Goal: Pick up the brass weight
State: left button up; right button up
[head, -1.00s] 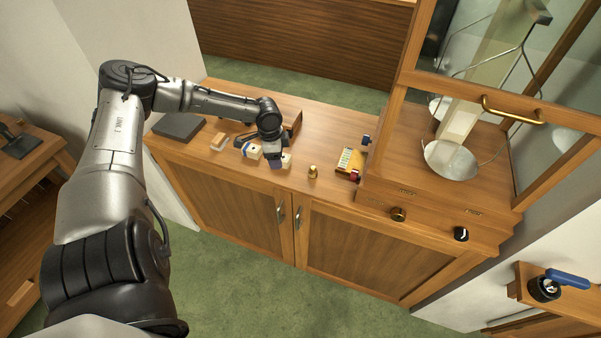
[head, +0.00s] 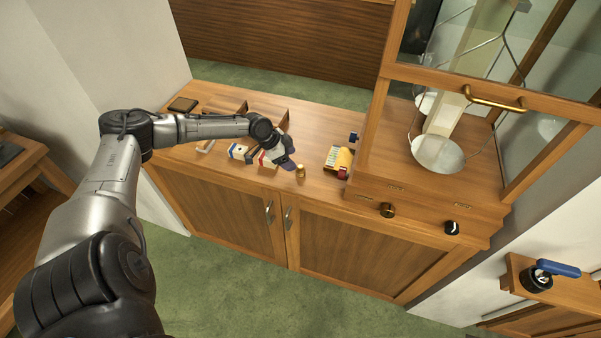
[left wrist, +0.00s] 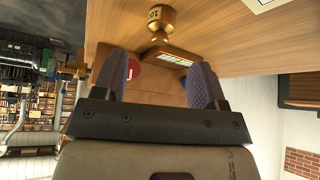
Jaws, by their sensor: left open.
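The brass weight (head: 300,172) is a small knobbed brass cylinder standing near the front edge of the cabinet top. It also shows at the top of the left wrist view (left wrist: 157,18), with number marks on it. My left gripper (head: 289,165) is just left of the weight in the head view, above the cabinet top. In the left wrist view its two purple-grey fingers (left wrist: 160,63) are spread and nothing is held between them. The weight is beyond the fingertips there, apart from them. My right gripper is not in view.
The glass-fronted balance case (head: 387,137) rises on the right, with a metal pan (head: 437,155) inside. Cabinet top behind the weight is fairly clear.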

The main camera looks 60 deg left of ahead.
aim_at(300, 167)
pick_arm(q)
jog(key=shift+x, duration=0.8)
jog(key=x, duration=0.4)
jog(key=shift+w+d+f, duration=0.15)
jog(key=shift+w+f, duration=0.2)
jog(key=shift+f, duration=0.1)
jog(key=shift+c, duration=0.5)
jog(key=c, duration=0.9)
jog(key=shift+r, duration=0.15)
jog(key=shift+c, duration=0.2)
